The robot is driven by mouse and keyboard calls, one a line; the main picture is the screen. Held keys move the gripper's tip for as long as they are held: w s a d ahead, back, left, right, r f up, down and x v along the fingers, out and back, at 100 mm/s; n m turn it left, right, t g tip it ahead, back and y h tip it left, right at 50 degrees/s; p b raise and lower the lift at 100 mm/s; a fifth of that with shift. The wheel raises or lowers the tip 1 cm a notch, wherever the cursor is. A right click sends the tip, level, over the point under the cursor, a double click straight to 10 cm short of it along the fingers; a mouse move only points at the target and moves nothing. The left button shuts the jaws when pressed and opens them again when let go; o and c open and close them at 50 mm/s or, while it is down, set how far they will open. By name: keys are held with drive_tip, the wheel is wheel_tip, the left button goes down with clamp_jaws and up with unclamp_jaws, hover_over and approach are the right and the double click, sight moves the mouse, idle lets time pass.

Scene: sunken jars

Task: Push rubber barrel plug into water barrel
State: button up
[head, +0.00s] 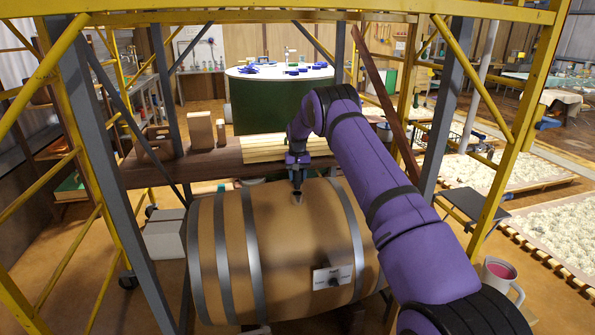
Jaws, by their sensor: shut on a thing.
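The water barrel (285,245) lies on its side in the middle of the head view, tan with grey metal hoops. A small label plate (333,277) is on its near side. My purple arm reaches in from the lower right, and my gripper (297,197) points down at the top of the barrel. It is shut on a small dark thing, which looks like the rubber barrel plug (297,198), right at a lighter spot on the barrel's top. The plug is too small to tell whether it is in the hole or just above it.
Yellow scaffold posts and grey braces frame the barrel on both sides. A brown wooden shelf (200,166) with blocks and planks (268,150) stands behind it. A round white-topped table (280,72) is farther back. A mug (499,279) stands at right.

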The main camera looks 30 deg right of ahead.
sight(297, 186)
drive_tip(key=shift+f, duration=0.3)
drive_tip(key=shift+f, duration=0.15)
drive_tip(key=shift+f, duration=1.6)
drive_tip(key=shift+f, duration=0.15)
drive_tip(key=shift+f, duration=0.6)
drive_tip(key=o, duration=1.1)
drive_tip(key=shift+r, duration=0.15)
